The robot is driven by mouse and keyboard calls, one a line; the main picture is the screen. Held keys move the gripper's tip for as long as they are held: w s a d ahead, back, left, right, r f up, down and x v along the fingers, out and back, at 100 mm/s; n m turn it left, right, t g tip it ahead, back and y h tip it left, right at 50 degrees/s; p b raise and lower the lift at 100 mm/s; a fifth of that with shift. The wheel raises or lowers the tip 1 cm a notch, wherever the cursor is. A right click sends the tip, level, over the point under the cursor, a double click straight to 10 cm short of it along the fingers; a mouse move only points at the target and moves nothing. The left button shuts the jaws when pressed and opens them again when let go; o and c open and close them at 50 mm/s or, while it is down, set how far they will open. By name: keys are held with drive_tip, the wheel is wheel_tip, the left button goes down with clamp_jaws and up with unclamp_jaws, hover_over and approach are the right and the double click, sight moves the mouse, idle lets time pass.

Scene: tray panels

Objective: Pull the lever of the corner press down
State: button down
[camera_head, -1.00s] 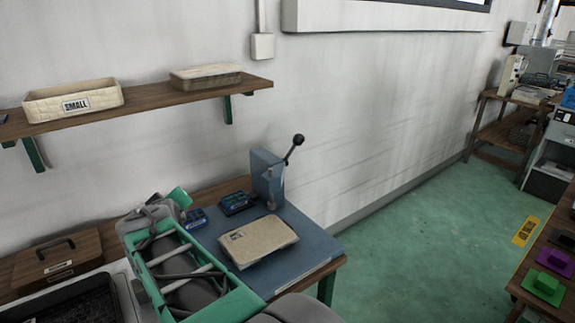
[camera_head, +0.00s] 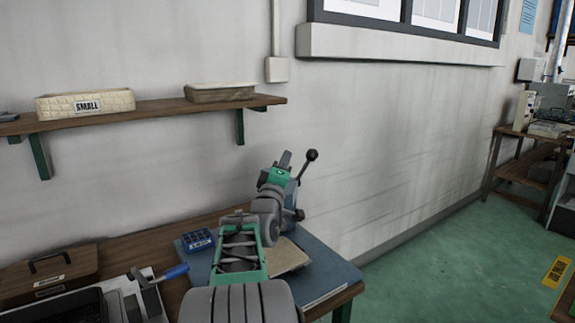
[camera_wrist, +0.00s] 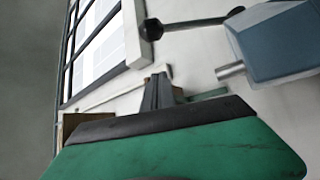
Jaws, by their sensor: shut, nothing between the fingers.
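The corner press (camera_wrist: 275,45) is a blue-grey block at the upper right of the wrist view. In the head view my arm hides most of it. Its lever (camera_head: 311,156) is a thin rod with a black ball end, slanting up and to the right. The lever also shows in the wrist view (camera_wrist: 190,23), its ball to the left of the press. My gripper (camera_head: 286,159) is shut and empty, pointing up just left of the lever ball in the head view. In the wrist view its fingers (camera_wrist: 159,92) appear below the ball, with no contact visible.
The press stands on a blue mat (camera_head: 335,279) on the wooden bench against the wall. A beige tray (camera_head: 288,258) lies partly hidden behind my arm. A blue box (camera_head: 197,240) sits to the left. A shelf (camera_head: 160,108) with two bins hangs above.

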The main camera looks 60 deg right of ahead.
sight(303, 169)
drive_tip(key=d, duration=0.2)
drive_tip(key=s+d, duration=0.2)
drive_tip(key=d, duration=0.1)
drive_tip(key=shift+d+r, duration=0.2)
drive_tip(key=shift+d, duration=0.1)
drive_tip(key=shift+s, duration=0.1)
